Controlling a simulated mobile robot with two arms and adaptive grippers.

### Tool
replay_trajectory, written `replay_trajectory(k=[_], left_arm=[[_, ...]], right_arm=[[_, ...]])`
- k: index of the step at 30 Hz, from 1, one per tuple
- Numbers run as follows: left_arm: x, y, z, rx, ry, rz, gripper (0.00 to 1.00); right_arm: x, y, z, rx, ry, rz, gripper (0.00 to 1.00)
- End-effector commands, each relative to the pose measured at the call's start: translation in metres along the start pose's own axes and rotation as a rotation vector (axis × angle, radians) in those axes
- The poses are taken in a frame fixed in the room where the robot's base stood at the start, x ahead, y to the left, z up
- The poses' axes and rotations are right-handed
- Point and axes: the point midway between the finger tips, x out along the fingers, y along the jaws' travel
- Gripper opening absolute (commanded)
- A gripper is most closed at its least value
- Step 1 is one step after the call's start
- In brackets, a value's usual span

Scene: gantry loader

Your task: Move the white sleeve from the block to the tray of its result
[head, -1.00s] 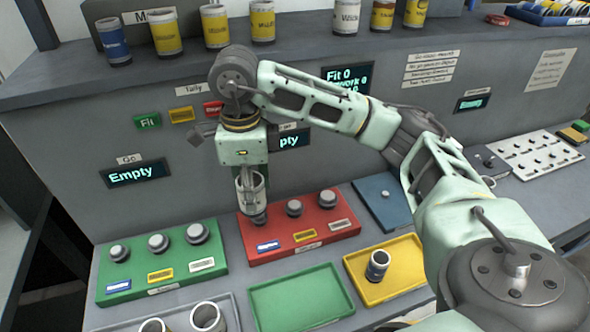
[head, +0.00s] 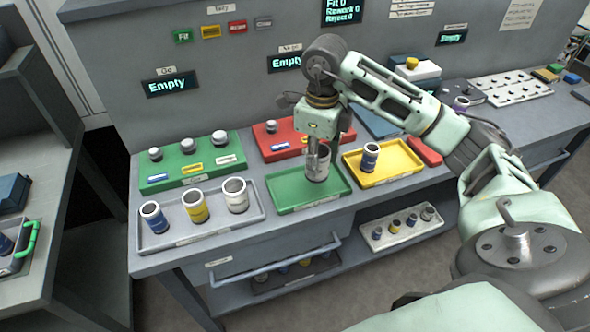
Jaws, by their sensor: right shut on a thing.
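My right gripper (head: 318,152) points down over the green tray (head: 283,205) and is shut on a white sleeve (head: 321,171). The sleeve is upright, inside the tray's outline near its right end. I cannot tell whether its bottom touches the tray floor. The red block (head: 283,153) with its knobs stands behind, partly hidden by my arm. The green block (head: 178,180) with its row of knobs is at the left. The yellow tray (head: 408,163) holds a blue sleeve (head: 370,157). My left gripper is not in view.
A grey tray (head: 165,241) at the front left holds a blue (head: 154,217), a yellow (head: 194,206) and another white sleeve (head: 236,195). The Go display (head: 171,84) reads Empty. A lower shelf carries a white tray (head: 400,236) with small parts.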

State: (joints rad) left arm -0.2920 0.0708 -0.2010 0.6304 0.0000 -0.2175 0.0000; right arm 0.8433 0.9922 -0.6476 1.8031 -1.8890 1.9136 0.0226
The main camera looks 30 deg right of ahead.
Motion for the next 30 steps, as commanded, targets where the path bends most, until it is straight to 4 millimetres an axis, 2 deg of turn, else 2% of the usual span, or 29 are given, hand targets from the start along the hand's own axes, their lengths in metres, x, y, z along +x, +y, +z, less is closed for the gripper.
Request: replay_trajectory(k=[1,4,10,15,24,30], left_arm=[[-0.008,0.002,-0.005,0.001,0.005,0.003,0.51],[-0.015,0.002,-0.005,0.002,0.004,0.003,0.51],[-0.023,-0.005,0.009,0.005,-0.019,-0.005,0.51],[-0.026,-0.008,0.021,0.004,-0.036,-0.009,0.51],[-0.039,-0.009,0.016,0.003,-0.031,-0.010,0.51],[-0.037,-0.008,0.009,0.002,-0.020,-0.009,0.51]], right_arm=[[0.002,0.004,0.013,-0.003,-0.002,0.006,0.00],[0.015,0.007,0.034,-0.002,-0.002,0.005,0.00],[0.034,0.010,0.062,-0.002,-0.002,0.002,0.00],[0.042,0.010,0.066,0.000,0.001,0.000,0.00],[0.078,0.011,0.066,0.000,0.001,0.001,0.00],[0.079,0.010,0.066,-0.001,-0.001,-0.001,0.00]])
